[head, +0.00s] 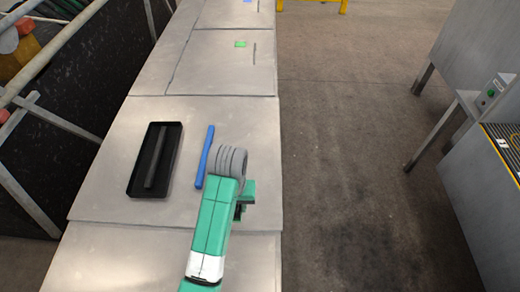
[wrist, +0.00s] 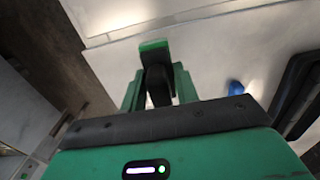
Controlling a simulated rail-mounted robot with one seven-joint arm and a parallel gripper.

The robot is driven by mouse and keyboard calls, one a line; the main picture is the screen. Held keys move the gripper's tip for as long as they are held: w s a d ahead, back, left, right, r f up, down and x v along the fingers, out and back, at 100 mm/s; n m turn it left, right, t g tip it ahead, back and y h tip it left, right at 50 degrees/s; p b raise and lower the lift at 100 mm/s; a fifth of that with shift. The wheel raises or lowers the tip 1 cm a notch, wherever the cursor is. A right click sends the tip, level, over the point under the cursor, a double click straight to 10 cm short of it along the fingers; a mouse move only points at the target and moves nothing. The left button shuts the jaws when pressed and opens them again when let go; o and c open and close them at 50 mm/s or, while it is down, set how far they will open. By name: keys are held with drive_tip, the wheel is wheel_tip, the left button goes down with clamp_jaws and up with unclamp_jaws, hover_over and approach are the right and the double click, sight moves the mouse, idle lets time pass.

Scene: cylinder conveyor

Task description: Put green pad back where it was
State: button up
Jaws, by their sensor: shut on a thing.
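My gripper (wrist: 157,85) is shut on a dark piece with a green top (wrist: 153,46), which sits between the fingers in the wrist view. I cannot tell for sure whether this piece is the green pad. In the head view my gripper (head: 245,195) is over the right edge of the near table, and the arm hides most of what it holds. A small flat bright green patch (head: 240,44) lies on a farther table section, left of a thin dark strip (head: 254,53).
A black tray (head: 136,178) with a dark bar (head: 158,160) in it lies on the near table (head: 100,200). A blue bar (head: 205,157) lies between tray and gripper. Bare floor (head: 350,150) is to the right, with a metal machine (head: 465,190) beyond. A dark partition stands left.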

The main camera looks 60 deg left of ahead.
drive_tip(key=shift+w+a+f, duration=0.1)
drive_tip(key=shift+a, duration=0.25)
drive_tip(key=shift+w+a+f+b, duration=0.1)
drive_tip(key=shift+f+b, duration=0.2)
drive_tip(key=shift+b, duration=0.15)
drive_tip(key=w+a+b, duration=0.1)
drive_tip(key=w+a, duration=0.2)
drive_tip(key=a, duration=0.1)
drive_tip(key=w+a+b, duration=0.2)
drive_tip(key=w+a, duration=0.1)
drive_tip(key=a, duration=0.1)
drive_tip(key=w+a+f+b, duration=0.1)
drive_tip(key=w+a, duration=0.2)
drive_tip(key=a, duration=0.1)
drive_tip(key=shift+a+b, duration=0.2)
drive_tip(key=shift+b, duration=0.2)
drive_tip(key=shift+f+b, duration=0.45)
drive_tip(key=shift+f, duration=1.25)
drive_tip(key=shift+f, duration=0.1)
drive_tip(key=shift+f, duration=0.15)
drive_tip(key=o, duration=0.9)
drive_tip(key=shift+o, duration=0.2)
